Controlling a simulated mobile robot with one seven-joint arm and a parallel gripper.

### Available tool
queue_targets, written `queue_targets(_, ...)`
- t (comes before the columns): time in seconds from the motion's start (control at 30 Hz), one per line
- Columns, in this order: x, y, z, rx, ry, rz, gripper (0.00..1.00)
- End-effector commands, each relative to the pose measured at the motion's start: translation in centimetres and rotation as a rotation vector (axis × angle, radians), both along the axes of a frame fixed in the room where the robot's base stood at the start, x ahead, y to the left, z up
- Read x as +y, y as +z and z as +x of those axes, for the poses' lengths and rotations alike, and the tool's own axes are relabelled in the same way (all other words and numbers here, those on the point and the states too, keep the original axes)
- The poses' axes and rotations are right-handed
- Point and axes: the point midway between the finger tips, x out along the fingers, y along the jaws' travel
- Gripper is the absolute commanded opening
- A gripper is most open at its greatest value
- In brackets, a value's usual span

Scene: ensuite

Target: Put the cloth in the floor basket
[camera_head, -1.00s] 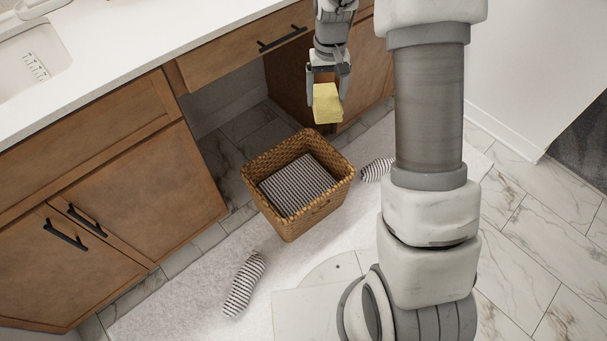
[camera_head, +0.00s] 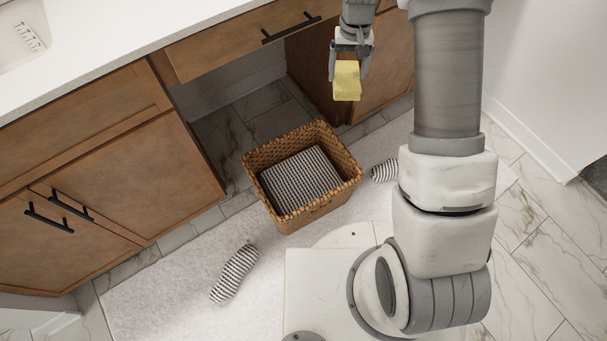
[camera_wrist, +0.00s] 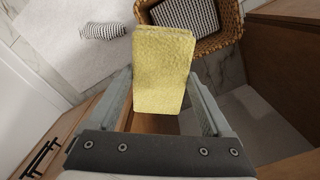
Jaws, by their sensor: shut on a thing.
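The yellow folded cloth (camera_head: 346,82) is held between the fingers of my gripper (camera_head: 348,66), which is shut on it. The cloth also fills the middle of the wrist view (camera_wrist: 162,70), with a finger on each side. The woven floor basket (camera_head: 351,176) stands on the floor with a dark-and-white checked cloth-like item (camera_head: 300,180) inside. My gripper is up and to the right of the basket in the head view, above the floor and apart from the basket. In the wrist view, the basket (camera_wrist: 232,22) lies beyond the cloth at the top right.
Two striped slipper-like items lie on the white rug, one left of the basket (camera_head: 235,273) and one right of it (camera_head: 385,171). A wooden vanity with cabinet doors (camera_head: 130,190) and a white counter (camera_head: 110,40) borders the open space behind the basket.

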Motion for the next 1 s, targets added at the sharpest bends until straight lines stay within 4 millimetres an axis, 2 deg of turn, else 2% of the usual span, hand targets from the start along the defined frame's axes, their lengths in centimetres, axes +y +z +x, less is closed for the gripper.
queue_targets(0.03, 1.4, -2.0, 0.0, 0.007, 0.000, -0.002, 0.29)
queue_targets(0.2, 4.5, -7.7, 0.0, 0.007, -0.030, -0.005, 0.29)
queue_targets(0.5, 8.6, -17.8, -1.6, 0.006, -0.102, -0.005, 0.29)
queue_targets(0.73, 10.1, -25.6, -4.2, 0.007, -0.165, -0.005, 0.29)
queue_targets(0.9, 10.1, -31.0, -6.8, 0.006, -0.210, -0.004, 0.29)
queue_targets(1.0, 9.8, -33.4, -8.1, 0.005, -0.227, -0.003, 0.29)
